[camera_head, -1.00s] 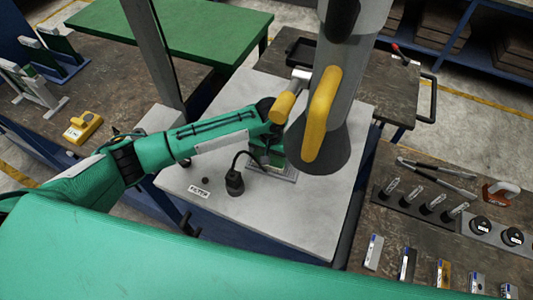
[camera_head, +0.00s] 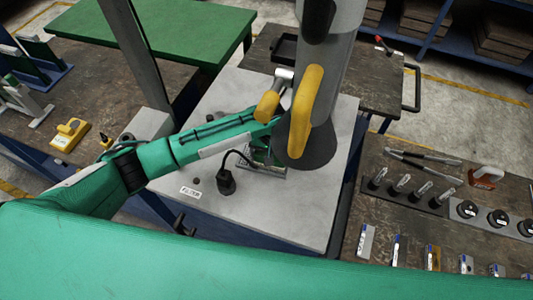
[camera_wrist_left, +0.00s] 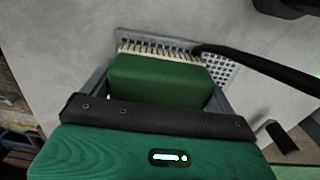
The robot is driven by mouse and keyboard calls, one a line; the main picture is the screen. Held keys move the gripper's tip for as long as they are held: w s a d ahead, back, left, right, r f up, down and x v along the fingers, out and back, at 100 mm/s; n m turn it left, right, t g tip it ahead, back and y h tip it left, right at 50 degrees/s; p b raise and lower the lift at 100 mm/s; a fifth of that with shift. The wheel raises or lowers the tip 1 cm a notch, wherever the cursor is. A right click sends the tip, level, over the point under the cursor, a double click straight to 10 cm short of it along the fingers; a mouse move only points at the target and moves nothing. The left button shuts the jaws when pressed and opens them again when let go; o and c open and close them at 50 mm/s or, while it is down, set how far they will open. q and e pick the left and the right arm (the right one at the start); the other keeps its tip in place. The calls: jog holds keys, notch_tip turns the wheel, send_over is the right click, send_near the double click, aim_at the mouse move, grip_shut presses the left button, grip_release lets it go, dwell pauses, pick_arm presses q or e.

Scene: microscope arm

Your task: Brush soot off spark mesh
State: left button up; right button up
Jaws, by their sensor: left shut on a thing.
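The spark mesh (camera_wrist_left: 218,70) is a grey plate with small square holes, lying flat on the pale bench top. In the head view its near edge (camera_head: 270,172) shows beneath my left arm, partly hidden by the grey column. My left gripper (camera_wrist_left: 160,88) is shut on a green brush (camera_wrist_left: 155,80) with a row of pale and dark bristles. The brush is over the left part of the mesh and covers it there; I cannot tell whether the bristles touch. In the head view the gripper is mostly hidden. My right gripper is not in view.
A large grey column with a yellow handle (camera_head: 306,110) hangs over the mesh. A black socket with a curved cable (camera_head: 226,182) stands left of the mesh; the cable also crosses the wrist view (camera_wrist_left: 270,68). Tools and small bottles lie on the right bench (camera_head: 370,207).

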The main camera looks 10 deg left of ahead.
aim_at(255, 153)
pick_arm(q)
jog(key=shift+a, duration=0.1)
jog(key=shift+a+p, duration=0.45)
jog(key=shift+a, duration=0.3)
jog(key=shift+w+a, duration=0.1)
jog(key=shift+a, duration=0.35)
jog(key=shift+f, duration=0.1)
jog(key=shift+w+a+p, duration=0.1)
jog(key=shift+a+p, duration=0.45)
jog(key=shift+a, duration=0.75)
